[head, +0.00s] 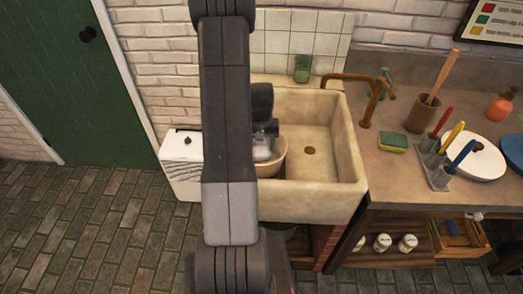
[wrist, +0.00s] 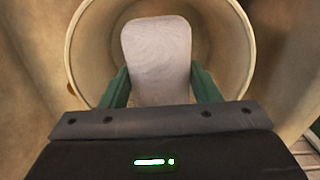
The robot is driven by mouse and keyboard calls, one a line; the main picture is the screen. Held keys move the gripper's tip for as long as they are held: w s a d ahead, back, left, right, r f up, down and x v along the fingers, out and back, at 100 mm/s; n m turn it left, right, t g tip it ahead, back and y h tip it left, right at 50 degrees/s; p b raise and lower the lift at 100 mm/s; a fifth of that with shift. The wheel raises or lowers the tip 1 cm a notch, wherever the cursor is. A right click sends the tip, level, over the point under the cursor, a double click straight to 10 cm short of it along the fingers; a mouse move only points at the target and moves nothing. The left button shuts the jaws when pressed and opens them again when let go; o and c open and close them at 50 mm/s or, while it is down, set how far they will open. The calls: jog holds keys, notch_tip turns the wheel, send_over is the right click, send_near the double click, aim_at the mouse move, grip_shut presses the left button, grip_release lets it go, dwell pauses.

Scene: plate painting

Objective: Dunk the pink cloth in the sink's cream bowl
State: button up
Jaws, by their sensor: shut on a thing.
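My gripper (wrist: 160,75) is shut on a pale pinkish-grey cloth (wrist: 158,45), which stands out flat between its two green fingers in the wrist view. The cream bowl (wrist: 235,45) lies around and beyond the cloth there, and its round rim encircles it. I cannot tell whether the cloth touches the bowl's inside or any water. In the head view the cream bowl (head: 274,168) sits at the left of the sink (head: 325,185), partly hidden by my arm. My gripper (head: 265,142) points down over it, and the cloth is mostly hidden.
A brass tap (head: 370,100) reaches over the sink's back right. A green glass (head: 302,68) stands on the back ledge. A sponge (head: 393,142), a brush pot (head: 421,117) and plates (head: 475,157) stand on the right counter. The sink's right half is clear.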

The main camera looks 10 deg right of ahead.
aim_at(261, 144)
jog(key=shift+r+p, duration=1.85)
jog(key=shift+r, duration=1.7)
jog(key=shift+r, duration=0.1)
notch_tip(261, 144, up, 4)
jog(key=shift+f+p, duration=0.1)
jog(key=shift+p, duration=1.05)
jog(key=shift+s, duration=0.1)
